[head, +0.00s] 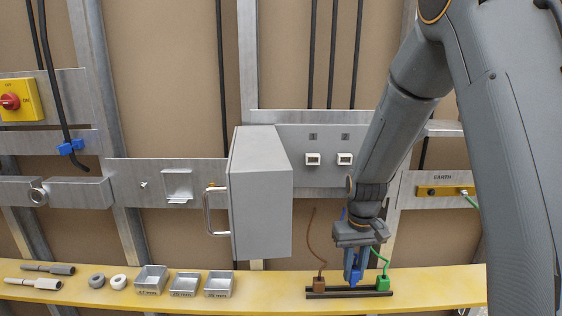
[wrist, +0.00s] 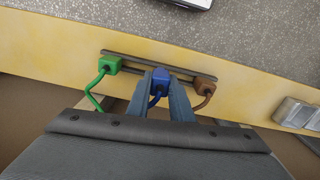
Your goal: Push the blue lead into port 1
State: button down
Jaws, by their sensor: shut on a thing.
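The blue lead (wrist: 160,80) has a blue plug block and cable, and stands between the green and brown leads at a dark rack. My gripper (wrist: 162,92) is shut on the blue plug, with a finger on either side of it. In the head view my gripper (head: 353,268) points down at the yellow shelf, partly covering the blue lead (head: 356,275). Whether the plug is clear of the rack I cannot tell. Two white ports sit on the grey wall panel above: the left port (head: 313,159) and the right port (head: 345,158).
The brown lead (head: 319,284) and green lead (head: 383,283) stand close on either side on the dark rack (head: 335,294). A grey cabinet (head: 262,195) with a handle juts out left of the ports. Small trays (head: 184,291) stand on the yellow shelf (head: 440,290).

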jog(key=shift+f+m, duration=0.15)
jog(key=shift+m, duration=0.45)
jog(key=s+r+p, duration=0.2)
jog(key=r+p, duration=0.4)
jog(key=s+r+p, duration=0.2)
jog(key=r+p, duration=0.5)
jog(key=shift+s+d+r, duration=0.25)
jog(key=shift+s, duration=0.05)
